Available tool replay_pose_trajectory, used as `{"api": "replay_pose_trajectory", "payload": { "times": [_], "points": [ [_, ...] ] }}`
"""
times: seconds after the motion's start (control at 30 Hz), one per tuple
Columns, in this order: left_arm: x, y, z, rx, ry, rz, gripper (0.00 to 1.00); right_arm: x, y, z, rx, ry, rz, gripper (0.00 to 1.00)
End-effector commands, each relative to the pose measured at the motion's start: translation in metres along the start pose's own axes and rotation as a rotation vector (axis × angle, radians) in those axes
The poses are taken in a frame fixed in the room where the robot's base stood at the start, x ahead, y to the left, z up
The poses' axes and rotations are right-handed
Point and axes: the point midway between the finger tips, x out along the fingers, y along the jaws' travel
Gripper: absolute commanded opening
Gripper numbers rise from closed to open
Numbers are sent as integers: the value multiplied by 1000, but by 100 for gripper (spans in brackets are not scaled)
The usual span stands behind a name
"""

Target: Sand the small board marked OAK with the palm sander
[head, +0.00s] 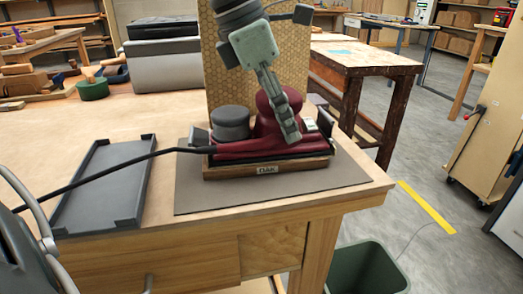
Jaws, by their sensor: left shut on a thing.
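The small board marked OAK (267,170) lies on a dark grey mat (355,176) near the bench's front right corner, its label facing me. The dark red palm sander (262,145) sits on top of the board and covers nearly all of its upper face. The sander has a round grey cap at its left and a black cord running off to the left. My left gripper (289,125) reaches down from above and is shut on the sander's rounded red grip. The far finger is mostly hidden. My right gripper is not in view.
An empty dark grey tray (62,214) lies left of the mat, with the cord crossing it. A tan patterned panel (305,62) stands behind the sander. A green bin (365,270) is on the floor below the bench's right end. The bench's middle left is clear.

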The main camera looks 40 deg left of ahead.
Motion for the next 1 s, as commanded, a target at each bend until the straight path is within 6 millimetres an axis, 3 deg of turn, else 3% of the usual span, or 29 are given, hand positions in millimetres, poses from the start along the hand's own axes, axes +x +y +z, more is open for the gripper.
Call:
{"api": "replay_pose_trajectory", "payload": {
  "times": [1.0],
  "points": [
    [-8, 1, -17, 0, -2, 2, 19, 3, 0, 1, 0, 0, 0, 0]
  ]
}}
